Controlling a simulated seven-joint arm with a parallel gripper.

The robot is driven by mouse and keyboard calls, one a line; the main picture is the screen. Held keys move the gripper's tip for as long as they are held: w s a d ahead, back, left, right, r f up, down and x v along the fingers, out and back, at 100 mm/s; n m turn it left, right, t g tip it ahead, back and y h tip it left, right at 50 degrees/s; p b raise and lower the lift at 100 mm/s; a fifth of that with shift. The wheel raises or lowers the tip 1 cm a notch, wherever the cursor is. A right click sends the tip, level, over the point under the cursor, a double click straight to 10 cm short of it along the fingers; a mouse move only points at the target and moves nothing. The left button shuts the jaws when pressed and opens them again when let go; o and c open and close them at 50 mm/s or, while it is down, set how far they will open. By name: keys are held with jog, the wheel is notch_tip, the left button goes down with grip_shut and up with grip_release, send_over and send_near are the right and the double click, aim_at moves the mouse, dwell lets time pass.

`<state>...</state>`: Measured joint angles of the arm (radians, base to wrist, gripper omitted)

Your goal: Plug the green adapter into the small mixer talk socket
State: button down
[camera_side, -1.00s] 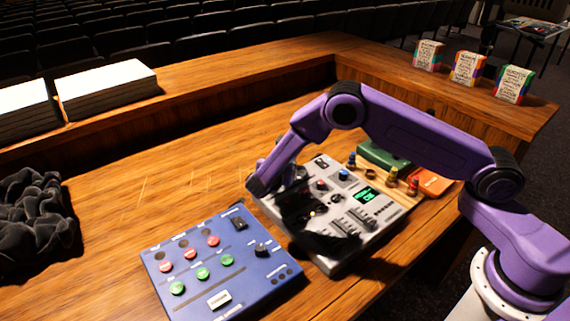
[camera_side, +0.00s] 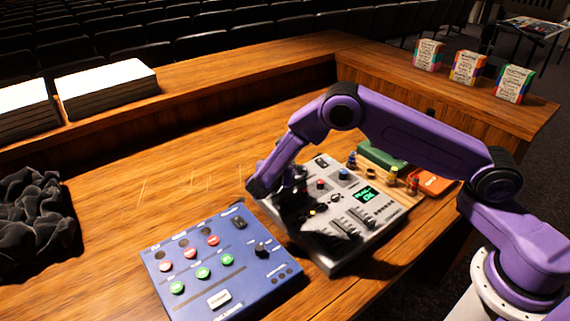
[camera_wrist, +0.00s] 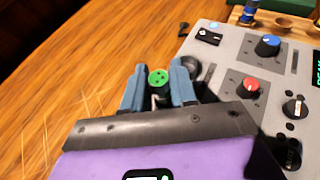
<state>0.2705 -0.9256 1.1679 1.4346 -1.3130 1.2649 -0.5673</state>
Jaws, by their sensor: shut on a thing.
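My gripper (camera_wrist: 158,88) is shut on the green adapter (camera_wrist: 158,77), whose round green end with small dark holes faces the wrist camera between the blue fingers. The grey mixer (camera_wrist: 222,68) lies to the right of the fingers, and a dark round fitting beside the right finger is partly hidden. The adapter's lower end is hidden by my gripper. In the side view my gripper is over the left part of the grey mixer (camera_side: 385,215), in shadow, and the adapter cannot be made out. I cannot tell which fitting is the talk socket.
A blue control panel (camera_side: 190,250) with red and green buttons lies in front of the mixer. A wooden rack (camera_side: 403,193) with coloured plugs, a green box (camera_side: 377,153) and an orange box (camera_side: 432,182) stand behind it. Dark cloth (camera_side: 35,225) lies left; the desk between is clear.

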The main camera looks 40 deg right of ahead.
jog(key=shift+f, duration=0.3)
jog(key=c, duration=1.2)
grip_release()
jog(key=shift+v, duration=5.5)
